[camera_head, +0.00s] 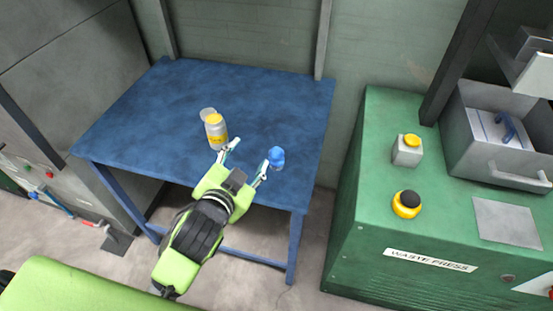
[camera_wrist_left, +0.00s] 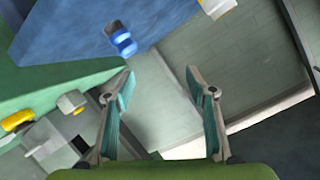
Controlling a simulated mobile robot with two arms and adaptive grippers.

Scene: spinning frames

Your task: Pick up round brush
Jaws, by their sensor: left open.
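A small blue rounded object (camera_head: 277,157), which may be the round brush, stands near the front right part of the blue table (camera_head: 180,85). It also shows in the left wrist view (camera_wrist_left: 121,39) with a paler band, left of and beyond the fingertips. I cannot make out bristles. My left gripper (camera_head: 248,157) is open and empty over the table's front edge. Its right finger is close beside the blue object in the head view. In the left wrist view both fingers (camera_wrist_left: 160,72) are spread with nothing between them. My right gripper is not in view.
A pale container with a yellow lid and label (camera_head: 215,130) stands left of the gripper, with a round pale piece (camera_head: 208,114) behind it. The green waste press (camera_head: 375,200) stands to the right, with yellow buttons and a grey bin (camera_head: 480,150). The table's back is clear.

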